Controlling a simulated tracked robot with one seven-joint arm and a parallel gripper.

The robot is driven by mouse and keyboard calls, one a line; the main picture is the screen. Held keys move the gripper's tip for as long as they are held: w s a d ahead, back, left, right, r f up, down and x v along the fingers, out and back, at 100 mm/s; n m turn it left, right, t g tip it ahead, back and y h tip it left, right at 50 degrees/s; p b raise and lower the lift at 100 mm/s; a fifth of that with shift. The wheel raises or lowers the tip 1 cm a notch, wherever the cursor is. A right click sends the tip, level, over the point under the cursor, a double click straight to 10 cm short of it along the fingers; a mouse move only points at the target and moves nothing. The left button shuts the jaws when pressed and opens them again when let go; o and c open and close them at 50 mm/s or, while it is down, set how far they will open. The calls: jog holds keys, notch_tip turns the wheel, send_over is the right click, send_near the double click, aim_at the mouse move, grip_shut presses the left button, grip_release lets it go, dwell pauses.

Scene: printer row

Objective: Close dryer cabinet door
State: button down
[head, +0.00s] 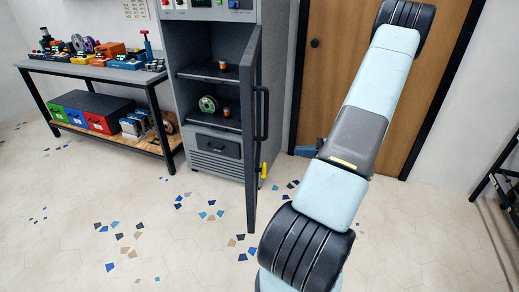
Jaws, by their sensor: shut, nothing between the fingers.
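The dryer cabinet (217,77) is a tall grey unit left of centre in the head view. Its door (250,150) is hinged on the right side and stands wide open, swung out toward me and seen almost edge-on. A dark vertical handle (265,115) is on the door's right-hand face. Inside, shelves hold a green-rimmed spool and small orange-brown items. My arm crosses the right of the view. A small dark blue part, apparently my gripper (304,151), shows from behind the arm, right of the door and apart from it. It is shut and empty; most of it is hidden.
A workbench (92,69) with spools, tools and coloured bins stands at the left. A wooden room door (338,50) is behind my arm. A dark metal frame (505,170) stands at the right edge. The tiled floor in front of the cabinet is clear.

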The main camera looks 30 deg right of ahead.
send_over(263, 165)
jog(key=shift+f, duration=0.2)
dwell(0.5)
